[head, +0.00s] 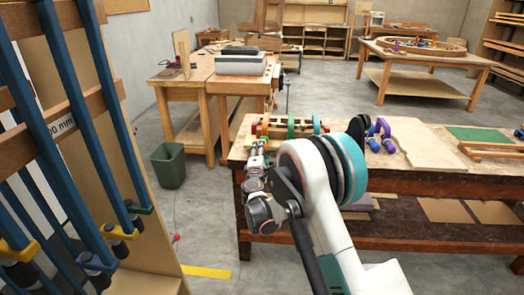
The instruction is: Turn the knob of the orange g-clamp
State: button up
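Several small coloured clamps stand in a row on the near-left end of the workbench (430,171), around a light wooden piece. An orange clamp frame (265,128) appears at the left of the row, partly hidden. Its knob cannot be made out. A green clamp (291,126) and a teal one (316,124) stand to its right. My gripper (258,149) is just in front of and below the orange clamp in the picture, close to it. Whether it touches the clamp, and whether its fingers are open or shut, is too small to tell.
My arm covers the bench's front left part. A rack with long blue clamps (75,90) stands close on the left. A green bin (168,165) is on the floor, with clear floor around it.

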jog(key=s, duration=0.9)
jog(key=shift+s, duration=0.4)
jog(key=shift+a, duration=0.15)
